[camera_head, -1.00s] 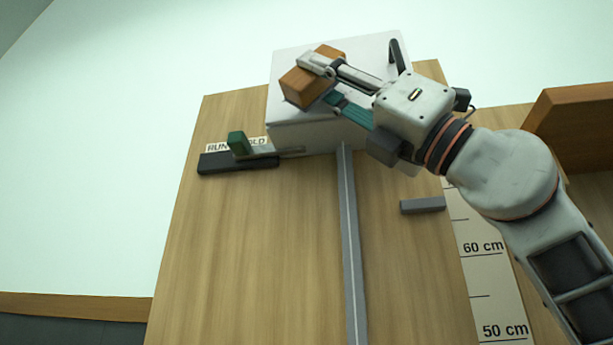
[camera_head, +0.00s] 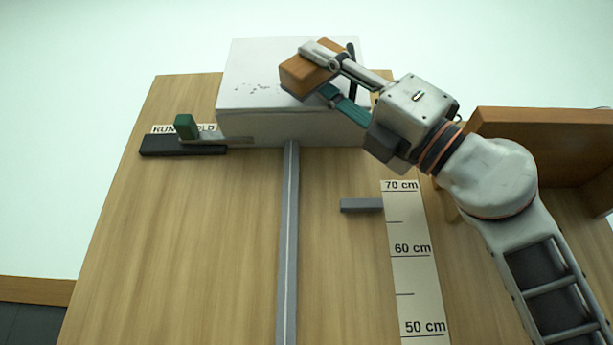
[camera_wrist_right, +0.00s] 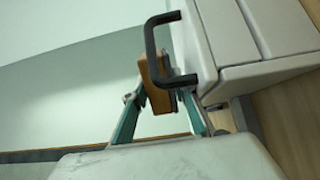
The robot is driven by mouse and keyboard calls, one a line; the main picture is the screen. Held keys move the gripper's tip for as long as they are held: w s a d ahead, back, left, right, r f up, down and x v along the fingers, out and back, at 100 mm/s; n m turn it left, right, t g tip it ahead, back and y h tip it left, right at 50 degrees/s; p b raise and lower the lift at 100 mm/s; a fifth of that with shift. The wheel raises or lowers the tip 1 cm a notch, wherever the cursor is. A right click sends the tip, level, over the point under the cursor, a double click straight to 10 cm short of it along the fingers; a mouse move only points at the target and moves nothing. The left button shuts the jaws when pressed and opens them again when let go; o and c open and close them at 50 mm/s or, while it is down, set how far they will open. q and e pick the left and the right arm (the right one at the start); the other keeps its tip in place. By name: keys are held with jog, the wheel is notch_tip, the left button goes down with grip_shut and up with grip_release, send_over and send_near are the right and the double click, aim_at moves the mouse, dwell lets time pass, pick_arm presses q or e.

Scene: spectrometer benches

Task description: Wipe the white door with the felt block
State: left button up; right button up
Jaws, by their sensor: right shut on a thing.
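The white door (camera_head: 250,62) is the pale face of a white box at the far end of the bench, with several dark specks on its left part. A black handle (camera_head: 352,72) stands at its right side; it also shows in the wrist view (camera_wrist_right: 151,45). My right gripper (camera_head: 321,71) is shut on the brown felt block (camera_head: 300,77), over the right half of the door near the handle. In the wrist view the block (camera_wrist_right: 154,72) sits between both fingers, beside the handle. Whether it touches the door I cannot tell. My left gripper is out of view.
A green-knobbed lever (camera_head: 186,127) on a black base lies left of the box. A grey rail (camera_head: 288,240) runs along the wooden bench. A small grey bar (camera_head: 361,205) and a centimetre scale (camera_head: 412,270) lie to the right. A brown wooden box (camera_head: 545,140) stands far right.

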aim_at(291, 73)
jog(key=shift+w, duration=0.1)
jog(key=shift+a+b, duration=0.3)
jog(key=shift+a, duration=1.7)
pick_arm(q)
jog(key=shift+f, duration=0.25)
pick_arm(e)
jog(key=shift+w+a+f, duration=0.1)
jog(key=shift+w+a, duration=0.05)
jog(key=shift+a, duration=1.85)
jog(key=shift+w+a, duration=0.15)
jog(key=shift+a, duration=1.85)
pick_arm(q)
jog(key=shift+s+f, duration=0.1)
